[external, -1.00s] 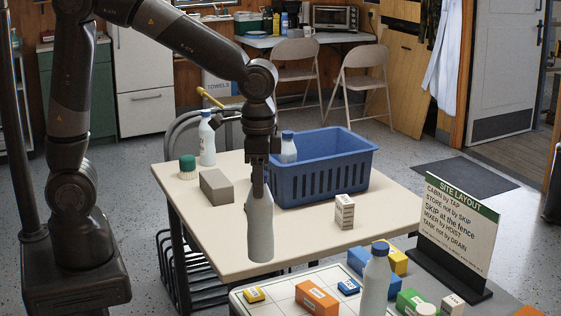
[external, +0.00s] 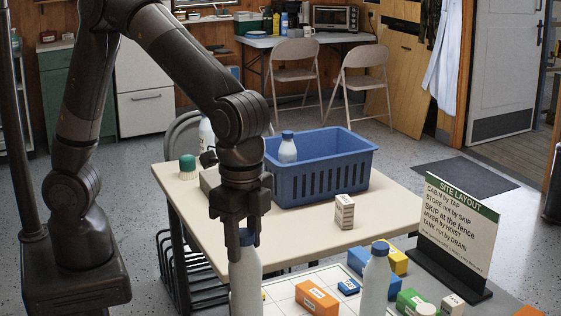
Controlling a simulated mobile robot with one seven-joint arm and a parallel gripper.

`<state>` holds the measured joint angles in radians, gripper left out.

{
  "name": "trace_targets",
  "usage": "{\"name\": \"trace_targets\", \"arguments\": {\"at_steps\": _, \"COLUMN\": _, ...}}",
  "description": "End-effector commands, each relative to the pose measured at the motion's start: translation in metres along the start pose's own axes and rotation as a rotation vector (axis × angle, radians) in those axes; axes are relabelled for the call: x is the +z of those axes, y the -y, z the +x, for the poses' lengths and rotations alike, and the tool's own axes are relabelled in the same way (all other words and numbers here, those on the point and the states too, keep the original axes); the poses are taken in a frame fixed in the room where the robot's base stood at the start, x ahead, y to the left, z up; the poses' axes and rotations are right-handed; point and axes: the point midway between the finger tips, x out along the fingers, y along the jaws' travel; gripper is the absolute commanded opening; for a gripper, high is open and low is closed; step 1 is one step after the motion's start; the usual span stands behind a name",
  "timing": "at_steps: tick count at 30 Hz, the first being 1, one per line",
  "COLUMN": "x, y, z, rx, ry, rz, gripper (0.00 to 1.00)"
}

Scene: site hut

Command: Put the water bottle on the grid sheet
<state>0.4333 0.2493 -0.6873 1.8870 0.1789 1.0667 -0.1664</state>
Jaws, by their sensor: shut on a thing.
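My gripper (external: 240,228) is shut on a white water bottle (external: 246,282) with a blue cap. The bottle hangs upright in front of the table's near edge, at the left side of the grid sheet (external: 284,294). I cannot tell whether its base touches anything; its lower end reaches the bottom of the picture. The grid sheet is white with dark lines and is partly hidden by the bottle. Another white bottle with a blue cap (external: 375,287) stands at the sheet's right part.
An orange block (external: 317,298), a blue block (external: 348,287) and green and yellow blocks stand around the sheet. A sign (external: 457,228) rises at right.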

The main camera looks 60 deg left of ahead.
Motion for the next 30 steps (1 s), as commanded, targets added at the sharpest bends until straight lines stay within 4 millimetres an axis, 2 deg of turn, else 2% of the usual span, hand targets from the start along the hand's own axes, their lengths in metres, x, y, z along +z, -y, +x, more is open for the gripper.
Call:
{"name": "trace_targets", "arguments": {"at_steps": 12, "x": -0.021, "y": 0.075, "z": 0.046, "rx": 0.002, "ry": 0.002, "rz": -0.004, "gripper": 0.0}}
{"name": "trace_targets", "arguments": {"at_steps": 16, "x": -0.026, "y": 0.094, "z": 0.058, "rx": 0.002, "ry": 0.0, "rz": -0.004, "gripper": 0.0}}
{"name": "trace_targets", "arguments": {"at_steps": 23, "x": -0.029, "y": 0.105, "z": 0.068, "rx": 0.0, "ry": 0.0, "rz": -0.001, "gripper": 0.0}}
{"name": "trace_targets", "arguments": {"at_steps": 30, "x": -0.029, "y": 0.105, "z": 0.1, "rx": 0.002, "ry": 0.001, "rz": -0.002, "gripper": 0.0}}
